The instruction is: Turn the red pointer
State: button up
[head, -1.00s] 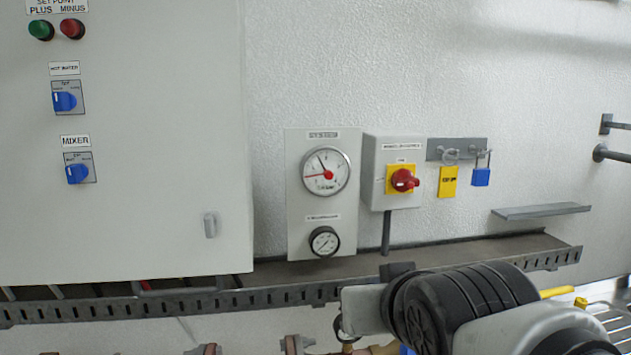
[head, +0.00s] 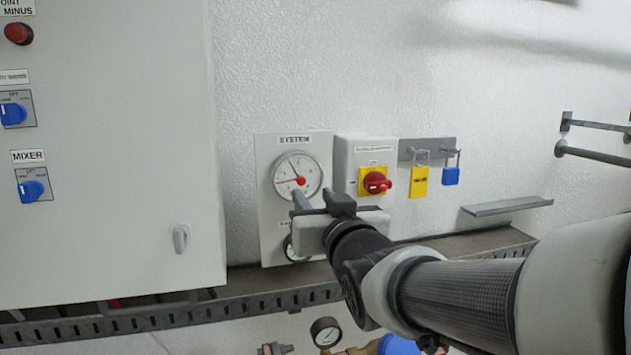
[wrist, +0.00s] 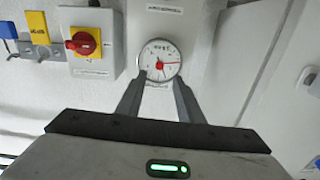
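The red pointer (head: 287,182) lies across a round white dial gauge (head: 298,166) on the panel labelled SYSTEM, pointing left in the head view. A thin black needle points up and left on the same dial. The red pointer (wrist: 170,61) also shows in the wrist view, where the scene is upside down and it points right. My gripper (wrist: 160,81) is open and empty. Its two fingers stand apart, one toward each side of the dial in the wrist view. In the head view my gripper (head: 300,197) is in front of the panel, just below the dial centre; contact cannot be told.
A red rotary switch (head: 376,182) on a grey box is right of the panel. A yellow tag (head: 420,182) and blue padlock (head: 451,176) hang further right. A large cabinet (head: 120,180) stands left. My arm partly hides a lower gauge (head: 290,250) and the cable tray (head: 260,285).

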aim_at(302, 182)
jog(key=p+x, duration=0.1)
jog(key=x, duration=0.7)
jog(key=shift+w, duration=0.1)
grip_shut()
